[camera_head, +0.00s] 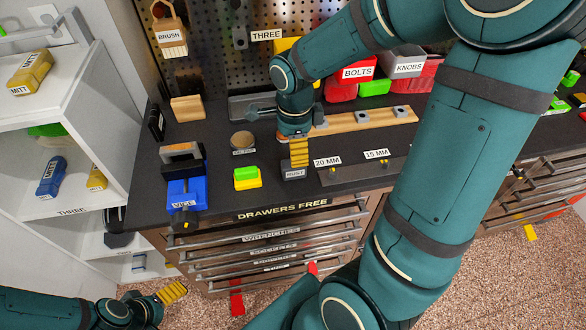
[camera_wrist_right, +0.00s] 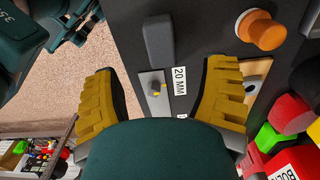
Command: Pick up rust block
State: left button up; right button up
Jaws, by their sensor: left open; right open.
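The rust block (camera_head: 294,174) is a small dark grey block labelled RUST at the front of the bench in the head view. My right gripper (camera_head: 299,152) is just above and behind it, its yellow fingers hiding its upper part. In the right wrist view my right gripper (camera_wrist_right: 162,92) is open with nothing held. A grey upright block (camera_wrist_right: 158,35) beyond the fingertips looks like the rust block, but its label does not show there. My left gripper (camera_head: 172,292) is open and low at the left, in front of the bench, away from the block.
A green and yellow block (camera_head: 247,179) and a blue vice (camera_head: 186,193) stand left. A wooden board (camera_head: 365,119) lies behind, with red bins (camera_head: 352,90) further back. Drawers (camera_head: 270,238) are below the front edge.

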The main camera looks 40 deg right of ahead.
notch_tip(320, 180, down, 8)
jog(key=shift+w+r+b, duration=0.1)
jog(key=shift+r+b, duration=0.15)
jog(key=shift+b, duration=0.45)
grip_shut()
